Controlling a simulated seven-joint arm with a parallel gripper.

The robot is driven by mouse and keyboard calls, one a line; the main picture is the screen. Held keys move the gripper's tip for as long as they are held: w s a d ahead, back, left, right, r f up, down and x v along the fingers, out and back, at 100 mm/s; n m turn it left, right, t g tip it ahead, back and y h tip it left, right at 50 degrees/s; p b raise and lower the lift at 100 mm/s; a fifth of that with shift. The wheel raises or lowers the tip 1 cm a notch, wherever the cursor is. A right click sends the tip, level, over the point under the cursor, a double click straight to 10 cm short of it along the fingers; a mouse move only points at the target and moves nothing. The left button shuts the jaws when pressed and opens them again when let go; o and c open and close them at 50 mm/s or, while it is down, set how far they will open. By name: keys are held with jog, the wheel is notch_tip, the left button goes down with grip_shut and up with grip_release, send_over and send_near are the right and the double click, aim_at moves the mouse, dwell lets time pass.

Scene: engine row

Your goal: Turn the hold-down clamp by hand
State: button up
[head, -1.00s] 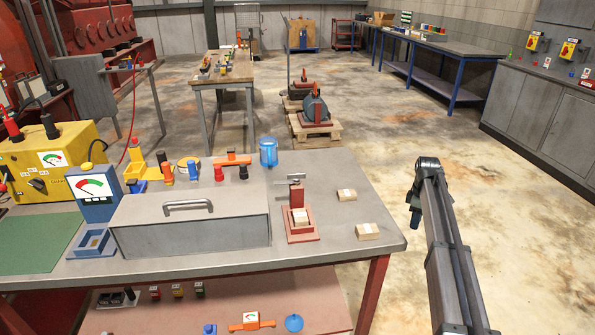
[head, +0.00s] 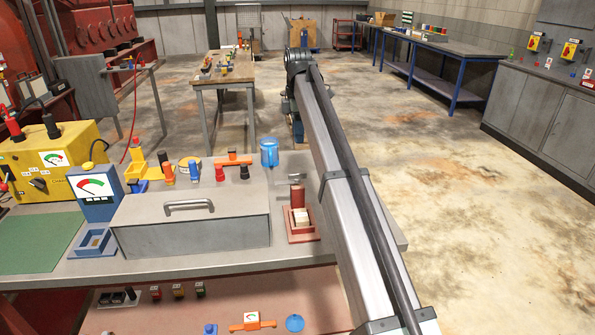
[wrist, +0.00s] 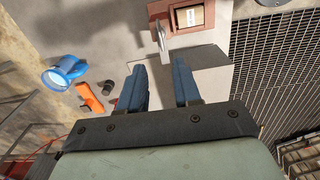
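The hold-down clamp (head: 297,198) stands near the right end of the grey bench. It has a red base and post, with a pale wooden block (head: 301,217) in the base. My arm passes close beside it on the right and may cover part of its top. In the wrist view the clamp's red base (wrist: 208,35) and the block (wrist: 190,17) show at the top, with a thin grey bar (wrist: 160,38) in front. My gripper (wrist: 159,85) has two blue fingers standing apart with nothing between them. The fingertips appear apart from the clamp. The head view does not clearly show my gripper.
A grey lidded box (head: 190,228) stands left of the clamp. A blue canister (head: 269,153) and an orange-handled part (head: 233,158) stand behind it; the canister also shows in the wrist view (wrist: 63,74). The floor to the right is open.

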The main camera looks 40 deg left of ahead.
aim_at(291, 178)
notch_tip(291, 178, down, 14)
jog(key=shift+s+a+r, duration=0.1)
jog(key=shift+r, duration=0.1)
dwell(0.4)
grip_shut()
dwell(0.3)
dwell(1.2)
